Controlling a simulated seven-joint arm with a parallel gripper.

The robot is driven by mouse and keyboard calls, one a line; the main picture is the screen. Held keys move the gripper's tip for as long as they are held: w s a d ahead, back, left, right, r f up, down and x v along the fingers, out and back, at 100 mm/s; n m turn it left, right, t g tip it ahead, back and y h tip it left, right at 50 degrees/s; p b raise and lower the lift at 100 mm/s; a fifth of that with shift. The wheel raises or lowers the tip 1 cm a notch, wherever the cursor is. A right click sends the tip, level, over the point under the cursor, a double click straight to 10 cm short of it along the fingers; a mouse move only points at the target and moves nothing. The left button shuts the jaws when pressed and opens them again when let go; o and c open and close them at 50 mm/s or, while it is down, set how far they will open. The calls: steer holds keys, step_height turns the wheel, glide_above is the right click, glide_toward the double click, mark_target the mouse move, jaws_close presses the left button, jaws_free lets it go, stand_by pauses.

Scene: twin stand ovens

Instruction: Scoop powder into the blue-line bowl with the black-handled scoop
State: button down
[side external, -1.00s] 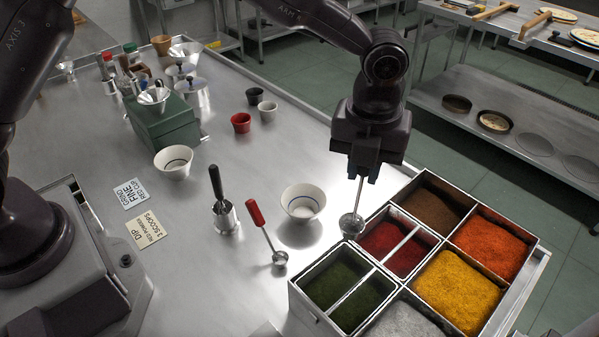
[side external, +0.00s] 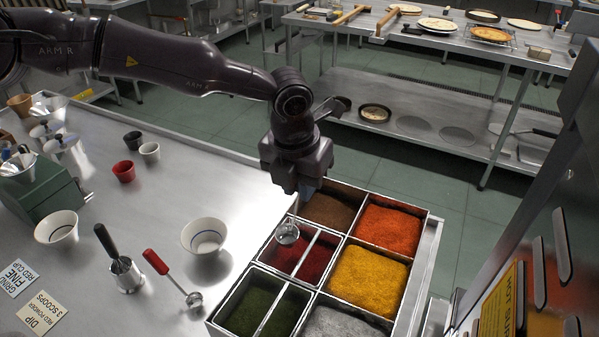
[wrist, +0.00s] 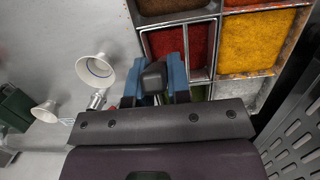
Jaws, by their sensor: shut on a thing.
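My gripper (side external: 306,188) is shut on a scoop, and its black handle (wrist: 154,76) shows between the blue fingers in the wrist view. The scoop's metal cup (side external: 287,232) is at the left part of the red powder bin (side external: 312,262); I cannot tell whether it touches the powder. A white bowl (side external: 204,238) with a bluish ring inside stands upright on the table left of the bins, and it also shows in the wrist view (wrist: 96,70). A second white bowl (side external: 57,229), with a darker line, stands farther left.
Bins of brown, orange, yellow, green and grey powder adjoin the red one. Small cups (side external: 124,171) stand farther back. A dark panel (side external: 540,250) rises at right.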

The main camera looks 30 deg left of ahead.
mark_target(293, 221)
steer(key=shift+t, duration=0.7)
steer(key=shift+s+f, duration=0.25)
steer(key=shift+f, duration=0.95)
steer(key=shift+s+f, duration=0.25)
steer(key=shift+f, duration=0.9)
steer(key=shift+s+f, duration=0.3)
steer(key=shift+f, duration=0.25)
steer(key=shift+s+f, duration=0.3)
steer(key=shift+f, duration=0.25)
steer(key=shift+s+g, duration=0.3)
steer(key=shift+w+r, duration=0.1)
steer(key=shift+w, duration=0.15)
steer(key=shift+w+r+g, duration=0.5)
steer(key=shift+w+r, duration=0.2)
steer(key=shift+r, duration=0.15)
steer(key=shift+g, duration=0.9)
steer(key=shift+w+r, duration=0.25)
steer(key=shift+r, duration=0.9)
steer(key=shift+w+r, duration=0.25)
steer(key=shift+r, duration=0.95)
steer(key=shift+w+r, duration=0.25)
steer(key=shift+r, duration=0.9)
